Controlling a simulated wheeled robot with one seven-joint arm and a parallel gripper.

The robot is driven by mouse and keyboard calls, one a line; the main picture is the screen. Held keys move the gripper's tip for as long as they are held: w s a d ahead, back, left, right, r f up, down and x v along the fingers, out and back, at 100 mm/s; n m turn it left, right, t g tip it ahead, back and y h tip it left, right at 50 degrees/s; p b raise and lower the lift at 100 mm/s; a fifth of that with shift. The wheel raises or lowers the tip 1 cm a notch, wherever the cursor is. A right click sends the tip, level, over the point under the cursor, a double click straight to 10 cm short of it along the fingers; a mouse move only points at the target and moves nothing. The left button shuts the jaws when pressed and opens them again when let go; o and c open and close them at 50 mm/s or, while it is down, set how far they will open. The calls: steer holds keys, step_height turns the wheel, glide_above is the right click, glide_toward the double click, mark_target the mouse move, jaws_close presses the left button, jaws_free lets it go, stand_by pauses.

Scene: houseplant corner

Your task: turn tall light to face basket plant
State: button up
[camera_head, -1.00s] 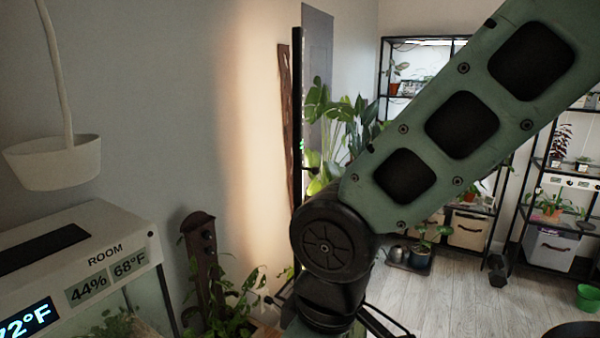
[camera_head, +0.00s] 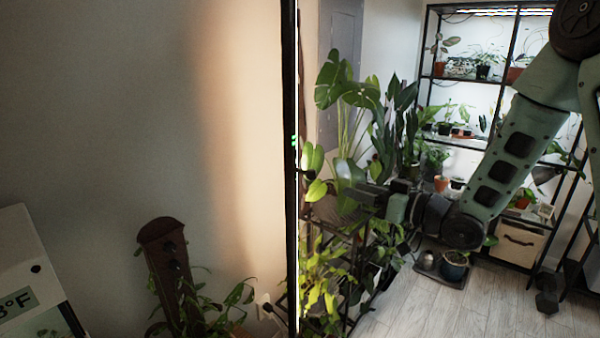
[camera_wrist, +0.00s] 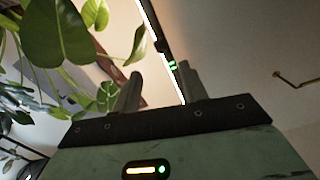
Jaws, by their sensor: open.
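The tall light (camera_head: 290,120) is a thin black upright pole with a bright strip along its right edge and small green marks. My gripper (camera_head: 362,196) is to its right, among leaves, pointing left toward it; its fingertips are hard to make out there. In the wrist view my gripper (camera_wrist: 160,86) is open, and the tall light (camera_wrist: 165,52) runs slanted into the gap between the fingers, close to the right one. Contact cannot be told. Large-leaved plants (camera_head: 345,100) stand right of the light. I cannot tell which plant is the basket plant.
A black plant shelf (camera_head: 470,75) stands at the back right.

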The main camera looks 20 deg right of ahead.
mark_target(300, 171)
steer(key=p+x, duration=0.5)
steer(key=x, duration=1.2)
steer(key=shift+w+r+p, duration=0.1)
steer(key=shift+r+p, duration=0.15)
steer(key=shift+p, duration=0.05)
steer(key=shift+a, duration=0.1)
jaws_close()
